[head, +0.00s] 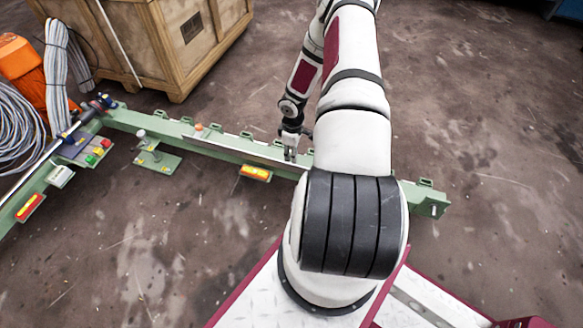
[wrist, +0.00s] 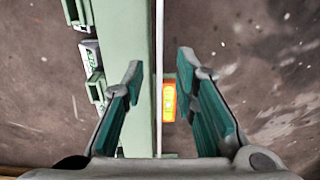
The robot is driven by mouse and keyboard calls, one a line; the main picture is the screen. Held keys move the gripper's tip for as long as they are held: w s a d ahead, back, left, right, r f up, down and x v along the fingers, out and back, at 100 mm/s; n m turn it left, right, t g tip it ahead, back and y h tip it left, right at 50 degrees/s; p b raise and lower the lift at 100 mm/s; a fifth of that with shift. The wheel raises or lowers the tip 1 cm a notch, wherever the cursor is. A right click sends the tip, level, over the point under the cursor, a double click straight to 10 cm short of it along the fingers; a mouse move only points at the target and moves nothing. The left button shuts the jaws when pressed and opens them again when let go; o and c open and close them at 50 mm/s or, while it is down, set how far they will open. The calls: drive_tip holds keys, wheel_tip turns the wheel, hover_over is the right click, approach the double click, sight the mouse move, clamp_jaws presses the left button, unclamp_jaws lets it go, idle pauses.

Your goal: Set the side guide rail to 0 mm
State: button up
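The side guide rail (head: 240,151) appears to be the thin pale metal strip along the long green beam (head: 420,197) in the head view. In the wrist view it shows as a narrow white upright strip (wrist: 159,40) beside the green beam (wrist: 120,35). My gripper (head: 290,155) is over the beam, close to the rail. In the wrist view my gripper (wrist: 158,68) is open, its two teal-padded fingers apart with the strip between them; I see no contact. An orange display (head: 255,172) sits at the beam's near side; it also shows in the wrist view (wrist: 168,102), its reading illegible.
A wooden crate (head: 160,50) stands behind the beam's left part. Coiled cables (head: 15,120) lie at far left. The floor right of the beam is clear.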

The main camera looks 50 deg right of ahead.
sight(293, 171)
wheel_tip(293, 171, down, 8)
drive_tip(key=b, duration=0.2)
drive_tip(key=shift+f+b, duration=0.25)
drive_tip(key=shift+b, duration=0.15)
clamp_jaws()
